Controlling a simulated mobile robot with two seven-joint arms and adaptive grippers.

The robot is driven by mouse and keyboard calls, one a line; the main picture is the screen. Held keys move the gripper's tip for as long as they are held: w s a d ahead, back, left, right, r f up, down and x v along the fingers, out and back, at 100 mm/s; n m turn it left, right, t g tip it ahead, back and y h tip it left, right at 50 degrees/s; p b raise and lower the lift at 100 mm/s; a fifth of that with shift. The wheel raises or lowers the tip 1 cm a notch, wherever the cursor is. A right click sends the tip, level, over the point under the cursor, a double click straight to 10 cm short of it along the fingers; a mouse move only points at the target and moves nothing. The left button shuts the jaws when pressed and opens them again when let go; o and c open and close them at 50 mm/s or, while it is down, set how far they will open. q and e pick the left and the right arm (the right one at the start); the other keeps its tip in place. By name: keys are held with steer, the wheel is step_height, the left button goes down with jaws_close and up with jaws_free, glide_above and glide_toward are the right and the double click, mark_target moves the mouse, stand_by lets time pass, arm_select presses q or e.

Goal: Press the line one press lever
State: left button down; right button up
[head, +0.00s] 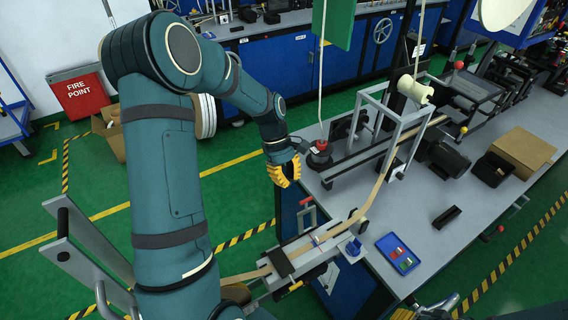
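My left arm comes in from the left, and its gripper (284,171) with yellow fingers hangs just off the near left edge of the workbench (420,245). Whether the fingers are open or shut is not clear, and I see nothing held. A red-topped knob on a dark base (320,147) stands at the bench edge just right of the gripper, apart from the fingers. A red ball knob (459,65) is on the machine further back. I cannot tell for certain which is the line one press lever.
A tan tape strip (372,198) runs from the white roller (415,90) down to the grey guide (300,250). A grey upright frame (393,125) stands right of the knob. A blue tray (397,253) and cardboard box (522,150) are on the bench.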

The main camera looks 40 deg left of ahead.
arm_select(q)
steer(key=shift+s+d+f, duration=0.15)
steer(key=shift+d+f, duration=0.05)
steer(key=shift+d, duration=0.6)
steer(key=shift+s+d+f, duration=0.2)
steer(key=shift+d+f, duration=0.05)
steer(key=shift+d, duration=0.5)
steer(key=shift+s+d+f, duration=0.15)
steer(key=shift+d+f, duration=0.05)
steer(key=shift+d, duration=0.6)
steer(key=shift+d+r, duration=0.1)
steer(key=shift+d, duration=0.05)
